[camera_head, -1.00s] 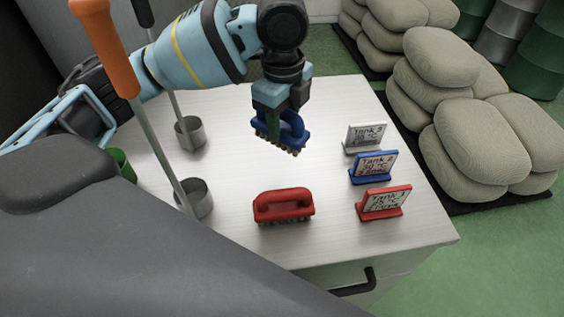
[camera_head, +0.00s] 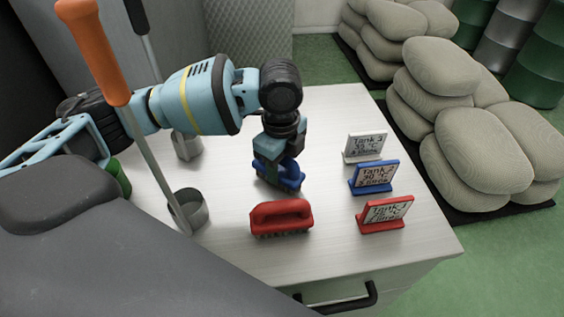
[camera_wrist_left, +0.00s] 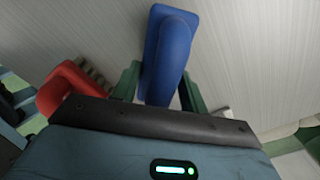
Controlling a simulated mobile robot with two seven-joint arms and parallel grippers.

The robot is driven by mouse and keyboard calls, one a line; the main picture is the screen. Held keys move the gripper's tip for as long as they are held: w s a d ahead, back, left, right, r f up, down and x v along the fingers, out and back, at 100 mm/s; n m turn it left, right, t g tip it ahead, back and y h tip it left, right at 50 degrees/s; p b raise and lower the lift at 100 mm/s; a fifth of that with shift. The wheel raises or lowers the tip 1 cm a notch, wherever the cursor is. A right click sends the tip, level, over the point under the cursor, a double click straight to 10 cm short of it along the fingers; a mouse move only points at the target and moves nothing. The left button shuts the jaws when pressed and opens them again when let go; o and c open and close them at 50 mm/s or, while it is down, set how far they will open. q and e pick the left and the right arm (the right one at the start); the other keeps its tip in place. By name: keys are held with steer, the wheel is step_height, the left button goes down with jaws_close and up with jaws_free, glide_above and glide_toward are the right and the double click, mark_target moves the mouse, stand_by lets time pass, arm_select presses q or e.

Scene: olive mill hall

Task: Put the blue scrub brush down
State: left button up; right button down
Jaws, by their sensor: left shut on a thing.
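The blue scrub brush (camera_head: 290,178) is held in my left gripper (camera_head: 277,166), which is shut on its handle. The brush is upright with its bristles down, low over or on the table top; I cannot tell if the bristles touch it. In the left wrist view the blue brush (camera_wrist_left: 170,55) sits between the two fingers of my left gripper (camera_wrist_left: 160,90). The red scrub brush (camera_head: 281,217) stands on the table just in front of it, apart from it. It also shows in the left wrist view (camera_wrist_left: 65,88). My right gripper is not in view.
Three sign stands, white (camera_head: 365,146), blue (camera_head: 374,177) and red (camera_head: 385,213), line the table's right side. Metal cups (camera_head: 190,209) with long-handled tools, one orange-handled (camera_head: 93,50), stand at left. The table (camera_head: 335,110) is bare between brushes and signs.

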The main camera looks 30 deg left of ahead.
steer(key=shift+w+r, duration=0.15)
arm_select(q)
steer(key=o, duration=1)
steer(key=shift+o, duration=0.2)
steer(key=shift+r, duration=0.15)
step_height(320, 180, up, 11)
steer(key=shift+s+r+p, duration=0.1)
steer(key=shift+p, duration=0.5)
steer(key=shift+r, duration=0.3)
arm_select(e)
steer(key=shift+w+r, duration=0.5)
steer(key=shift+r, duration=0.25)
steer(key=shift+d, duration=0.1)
